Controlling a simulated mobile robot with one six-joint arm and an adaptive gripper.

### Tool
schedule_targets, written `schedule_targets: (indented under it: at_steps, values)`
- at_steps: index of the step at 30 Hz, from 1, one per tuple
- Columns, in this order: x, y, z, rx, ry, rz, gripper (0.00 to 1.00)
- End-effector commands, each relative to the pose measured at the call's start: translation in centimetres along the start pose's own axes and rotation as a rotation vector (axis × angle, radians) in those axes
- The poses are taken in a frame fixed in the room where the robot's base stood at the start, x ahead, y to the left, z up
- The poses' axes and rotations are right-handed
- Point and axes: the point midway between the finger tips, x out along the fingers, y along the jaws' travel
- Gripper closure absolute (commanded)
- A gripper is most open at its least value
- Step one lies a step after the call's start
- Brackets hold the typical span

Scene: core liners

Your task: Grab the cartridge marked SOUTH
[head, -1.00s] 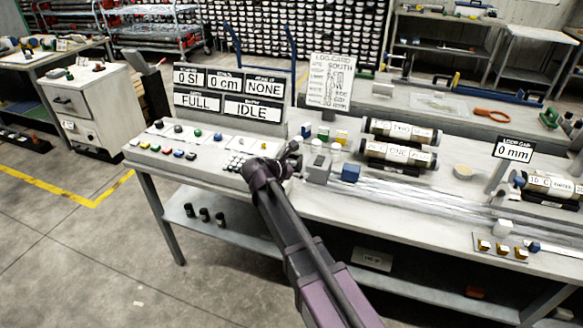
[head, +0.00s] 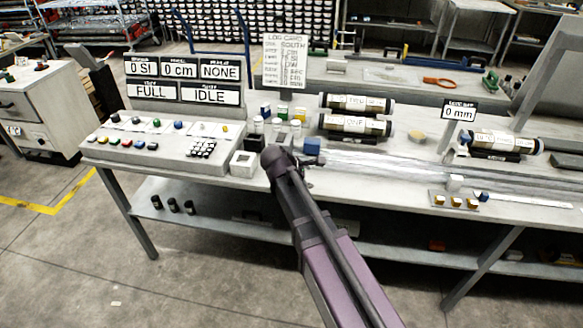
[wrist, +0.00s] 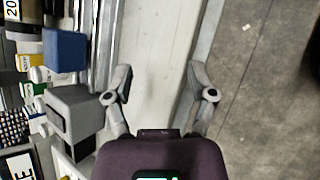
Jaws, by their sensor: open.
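No cartridge reads SOUTH in either view; the word SOUTH shows only on the log card (head: 285,62) standing behind the bench. Small white jars (head: 277,124) with colored cubes behind them stand left of the labelled tubes; their markings are too small to read. Several dark cylinders (head: 172,204) sit on the lower shelf with unreadable labels. My gripper (wrist: 162,82) is open and empty above the bench's front edge, with floor to one side. In the head view its fingers are mostly hidden by my arm.
A blue cube (head: 312,146) and a grey box (wrist: 75,120) lie close beside my gripper. Two labelled tubes (head: 355,125) rest on holders behind. The button console (head: 165,140) is at the left.

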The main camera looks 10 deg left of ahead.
Motion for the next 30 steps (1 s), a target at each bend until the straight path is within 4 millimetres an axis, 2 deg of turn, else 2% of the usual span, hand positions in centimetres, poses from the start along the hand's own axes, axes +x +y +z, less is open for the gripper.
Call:
schedule_targets:
  at_steps: [1,6,15,21,24,30]
  values:
    - [0.8,-1.3,1.5,0.073,0.012,-0.037,0.28]
    - [3.3,-5.2,5.3,0.366,0.055,-0.182,0.28]
    - [6.1,-12.4,10.4,0.886,0.084,-0.451,0.28]
    - [8.2,-17.4,11.8,1.197,0.073,-0.624,0.28]
    - [9.6,-20.0,11.7,1.329,0.062,-0.703,0.28]
    - [11.8,-22.9,10.9,1.469,0.046,-0.788,0.28]
